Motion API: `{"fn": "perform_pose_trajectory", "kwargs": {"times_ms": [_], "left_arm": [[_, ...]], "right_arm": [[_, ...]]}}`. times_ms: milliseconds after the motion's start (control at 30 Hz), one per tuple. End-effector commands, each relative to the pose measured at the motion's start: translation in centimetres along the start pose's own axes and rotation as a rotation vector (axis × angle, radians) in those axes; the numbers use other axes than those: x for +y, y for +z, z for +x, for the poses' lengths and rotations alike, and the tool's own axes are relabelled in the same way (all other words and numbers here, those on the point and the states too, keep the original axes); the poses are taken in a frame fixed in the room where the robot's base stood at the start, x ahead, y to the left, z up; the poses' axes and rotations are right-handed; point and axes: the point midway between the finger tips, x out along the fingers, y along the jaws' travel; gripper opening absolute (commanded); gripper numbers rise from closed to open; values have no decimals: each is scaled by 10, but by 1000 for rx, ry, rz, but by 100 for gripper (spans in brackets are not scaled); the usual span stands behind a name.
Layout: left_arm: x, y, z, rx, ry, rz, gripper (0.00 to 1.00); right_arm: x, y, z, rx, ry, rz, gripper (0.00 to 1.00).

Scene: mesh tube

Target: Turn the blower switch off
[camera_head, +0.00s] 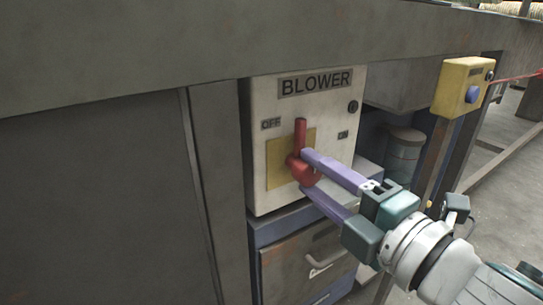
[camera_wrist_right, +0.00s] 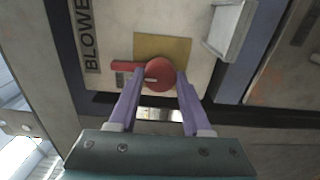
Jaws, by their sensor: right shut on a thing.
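The blower box (camera_head: 292,101) is a white panel labelled BLOWER, with OFF at its left and ON at its right. Its red switch (camera_head: 300,132) sits on a yellow plate (camera_head: 276,170), and its handle points up, between the two labels. My right gripper (camera_head: 305,172) reaches in from the right, its purple fingers on either side of the red knob, shut on it. In the right wrist view the red switch (camera_wrist_right: 158,72) lies between the fingertips, its handle pointing left toward the BLOWER lettering. My left gripper is not in view.
A grey beam (camera_head: 200,45) runs above the box, and a dark panel (camera_head: 95,200) stands to its left. A drawer cabinet (camera_head: 300,265) is below. A yellow box with a blue button (camera_head: 461,88) is at the right, above my right arm.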

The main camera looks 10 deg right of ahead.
Motion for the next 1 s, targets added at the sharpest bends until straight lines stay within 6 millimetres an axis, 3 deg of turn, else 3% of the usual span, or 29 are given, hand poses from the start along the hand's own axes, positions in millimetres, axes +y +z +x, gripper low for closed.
{"fn": "perform_pose_trajectory", "kwargs": {"times_ms": [200,233,467,767,1000], "left_arm": [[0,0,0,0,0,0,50],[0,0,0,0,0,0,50],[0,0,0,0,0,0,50],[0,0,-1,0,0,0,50],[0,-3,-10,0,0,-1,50]], "right_arm": [[0,0,0,0,-1,-4,0],[0,0,0,0,-1,-4,51],[0,0,0,0,0,-2,77],[0,0,-2,0,-1,0,79],[0,0,-38,-2,-5,2,79]]}}
